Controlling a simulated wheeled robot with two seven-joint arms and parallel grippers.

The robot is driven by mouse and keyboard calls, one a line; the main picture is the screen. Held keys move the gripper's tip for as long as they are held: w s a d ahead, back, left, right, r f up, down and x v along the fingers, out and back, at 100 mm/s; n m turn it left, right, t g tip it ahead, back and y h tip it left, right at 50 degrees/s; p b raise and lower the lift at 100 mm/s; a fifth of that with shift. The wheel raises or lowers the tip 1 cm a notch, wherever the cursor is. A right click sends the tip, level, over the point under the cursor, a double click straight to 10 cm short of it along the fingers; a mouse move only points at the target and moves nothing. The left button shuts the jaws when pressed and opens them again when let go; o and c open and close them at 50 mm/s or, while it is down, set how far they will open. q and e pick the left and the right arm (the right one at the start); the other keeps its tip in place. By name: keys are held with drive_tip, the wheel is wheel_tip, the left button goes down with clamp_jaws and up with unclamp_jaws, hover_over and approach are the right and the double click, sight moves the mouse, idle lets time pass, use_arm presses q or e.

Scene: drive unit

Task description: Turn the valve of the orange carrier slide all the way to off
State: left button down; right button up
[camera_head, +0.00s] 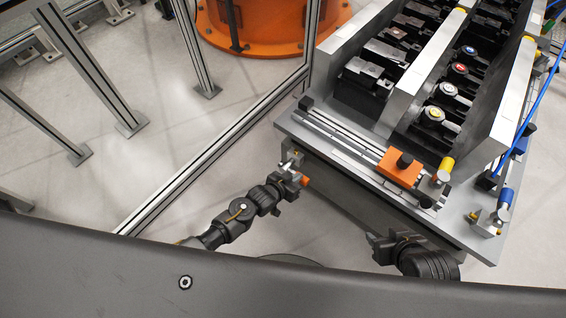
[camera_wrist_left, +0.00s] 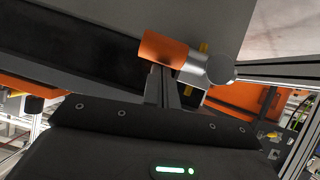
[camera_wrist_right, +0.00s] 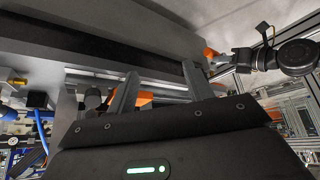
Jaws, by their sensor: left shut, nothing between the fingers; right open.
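The orange carrier slide (camera_head: 400,168) sits on a rail at the front of the grey fixture and bears a black knob. A valve with an orange handle (camera_head: 304,181) is at the fixture's left corner. In the left wrist view its orange handle (camera_wrist_left: 160,47) lies beside a silver cylindrical body (camera_wrist_left: 210,68). My left gripper (camera_head: 291,177) is shut and empty at this valve. Its fingertips (camera_wrist_left: 163,72) overlap the handle's lower edge; I cannot tell whether they touch. My right gripper (camera_head: 376,240) is open and empty below the fixture's front edge; its fingers (camera_wrist_right: 160,80) are spread.
A yellow-handled valve (camera_head: 446,166) and a blue-handled valve (camera_head: 505,198) are further right on the fixture. Upright grey plates (camera_head: 430,65) and black holders stand behind the slide. An aluminium frame (camera_head: 215,150) runs left of the fixture. The floor between them is clear.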

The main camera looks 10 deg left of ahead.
idle(0.7)
use_arm(q)
drive_tip(key=d+r+p+v, duration=0.1)
drive_tip(key=r+p+v, duration=0.1)
drive_tip(key=p+v, duration=0.5)
drive_tip(key=v, duration=0.5)
drive_tip(key=shift+r, duration=0.3)
use_arm(e)
drive_tip(key=s+d+f+g, duration=0.1)
drive_tip(key=f+g, duration=0.1)
drive_tip(key=f, duration=0.5)
drive_tip(key=s+d+f+g+h, duration=0.1)
drive_tip(key=s+f, duration=0.1)
drive_tip(key=f, duration=0.5)
drive_tip(key=shift+s+f+g, duration=0.2)
drive_tip(key=shift+s+g, duration=0.05)
drive_tip(key=shift+g, duration=0.15)
use_arm(q)
drive_tip(key=shift+w, duration=0.15)
